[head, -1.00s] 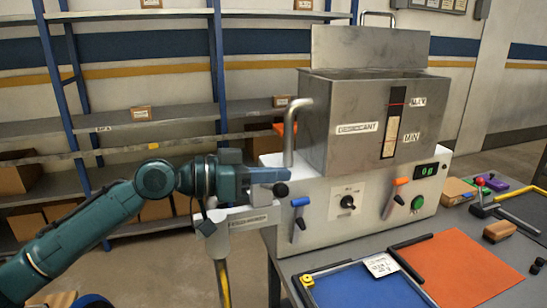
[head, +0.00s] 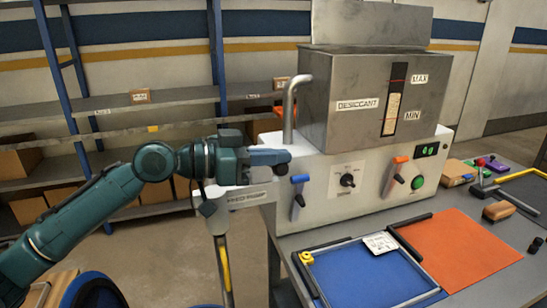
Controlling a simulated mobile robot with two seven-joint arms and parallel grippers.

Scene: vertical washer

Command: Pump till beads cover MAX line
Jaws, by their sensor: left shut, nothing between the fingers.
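The grey metal hopper (head: 352,122) labelled DESICCANT has a tall sight window (head: 393,98) with MAX (head: 419,79) and MIN (head: 411,116) labels. Pale beads fill the lower part of the window. Their top lies between the two labels, below the MAX mark, and the part above is dark. The feed pump (head: 248,197) stands at the machine's left side, its label partly shaded. My left gripper (head: 287,157) is shut and empty, just above the pump at the machine's left edge. Whether it touches any pump part cannot be told. My right gripper is out of view.
The machine's white front has a blue lever (head: 299,190), a dial (head: 347,180), an orange lever (head: 396,175) and a green button (head: 417,182). A blue tray mat (head: 365,285) and an orange mat (head: 458,252) lie on the bench. Shelving stands behind.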

